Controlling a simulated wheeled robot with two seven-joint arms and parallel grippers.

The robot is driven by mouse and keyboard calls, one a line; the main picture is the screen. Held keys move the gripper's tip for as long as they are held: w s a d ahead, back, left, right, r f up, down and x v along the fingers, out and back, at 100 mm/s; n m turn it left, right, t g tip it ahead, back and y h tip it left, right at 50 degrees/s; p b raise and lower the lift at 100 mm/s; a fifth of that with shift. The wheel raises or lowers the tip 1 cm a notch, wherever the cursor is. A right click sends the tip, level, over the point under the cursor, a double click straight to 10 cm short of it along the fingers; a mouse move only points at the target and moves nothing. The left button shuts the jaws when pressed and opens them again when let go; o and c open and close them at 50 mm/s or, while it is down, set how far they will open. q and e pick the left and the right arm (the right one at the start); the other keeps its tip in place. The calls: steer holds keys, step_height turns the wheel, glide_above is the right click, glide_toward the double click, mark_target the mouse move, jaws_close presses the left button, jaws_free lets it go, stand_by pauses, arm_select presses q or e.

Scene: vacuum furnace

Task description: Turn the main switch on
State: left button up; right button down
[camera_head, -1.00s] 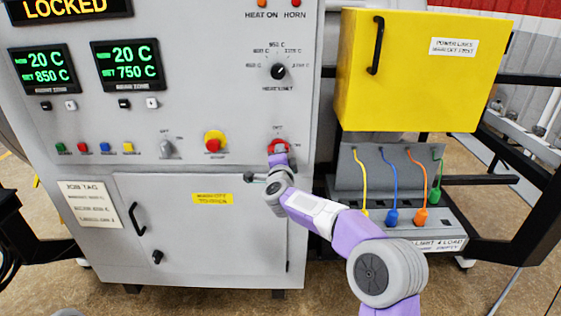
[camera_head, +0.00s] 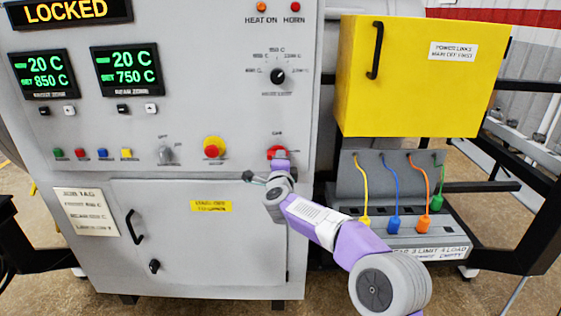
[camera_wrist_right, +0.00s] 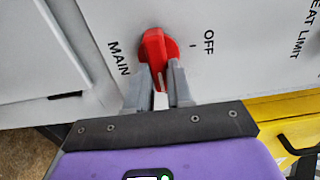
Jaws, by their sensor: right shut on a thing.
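The red main switch (camera_head: 276,152) is on the lower right of the grey furnace panel. My right gripper (camera_head: 279,161) is at the switch from below. In the right wrist view, the red switch handle (camera_wrist_right: 154,47) sits between the grey fingertips of my right gripper (camera_wrist_right: 160,78), which are shut on its near part. The handle runs nearly up and down in that view. The word MAIN is to its left and OFF, with a tick, to its right. The gripper hides the panel below the handle, and no ON label shows there. My left gripper is not in view.
A red-and-yellow stop button (camera_head: 213,148) and a grey selector switch (camera_head: 165,154) are to the left. The heat limit knob (camera_head: 278,76) is above. A yellow box (camera_head: 415,85) stands right, over colored plugs (camera_head: 393,224). The display reads LOCKED.

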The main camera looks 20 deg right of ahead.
steer(key=c, duration=1)
jaws_free()
steer(key=v, duration=0.7)
steer(key=shift+s, duration=0.3)
steer(key=shift+a, duration=0.1)
